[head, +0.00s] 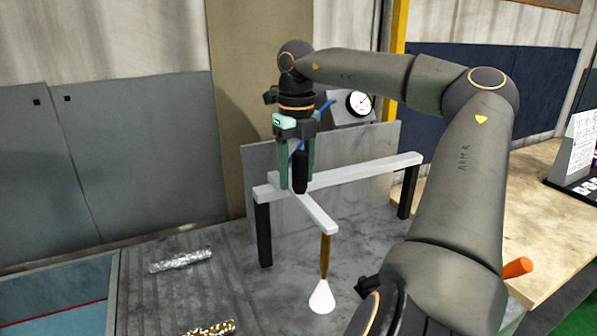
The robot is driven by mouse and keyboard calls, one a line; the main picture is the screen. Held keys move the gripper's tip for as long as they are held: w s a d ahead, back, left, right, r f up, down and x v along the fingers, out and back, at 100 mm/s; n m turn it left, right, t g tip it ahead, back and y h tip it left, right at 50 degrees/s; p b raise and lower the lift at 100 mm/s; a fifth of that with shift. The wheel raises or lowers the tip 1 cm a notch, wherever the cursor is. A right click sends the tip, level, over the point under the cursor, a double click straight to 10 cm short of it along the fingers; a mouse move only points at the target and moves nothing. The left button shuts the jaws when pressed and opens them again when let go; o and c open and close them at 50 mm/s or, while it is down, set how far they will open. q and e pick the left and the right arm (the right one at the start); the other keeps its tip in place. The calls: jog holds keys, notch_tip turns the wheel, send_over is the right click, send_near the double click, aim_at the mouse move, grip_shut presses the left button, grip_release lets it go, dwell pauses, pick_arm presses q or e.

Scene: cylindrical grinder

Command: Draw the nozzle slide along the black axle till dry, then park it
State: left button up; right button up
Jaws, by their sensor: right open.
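The nozzle slide is a pale crossbar (318,214) on a pale rail (370,171) held by two black posts. A brown nozzle tube (325,256) hangs from its near end, with a white cone (321,298) below. A black upright handle (300,173) stands at the crossbar's far end. My right gripper (297,185) points down with its green fingers open on either side of this handle. I cannot tell whether they touch it. I cannot make out a black axle. My left gripper is not in view.
A silver speckled cylinder (181,262) and a gold speckled one (212,328) lie on the grey surface to the left. A dial gauge (359,103) and a grey panel stand behind the rail. A wooden bench (540,215) is at right. My right arm covers much of the right side.

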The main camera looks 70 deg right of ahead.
jog(key=shift+o, duration=0.7)
jog(key=shift+d, duration=0.1)
notch_tip(320, 180, up, 12)
jog(key=shift+r+p, duration=0.25)
jog(key=shift+p, duration=0.5)
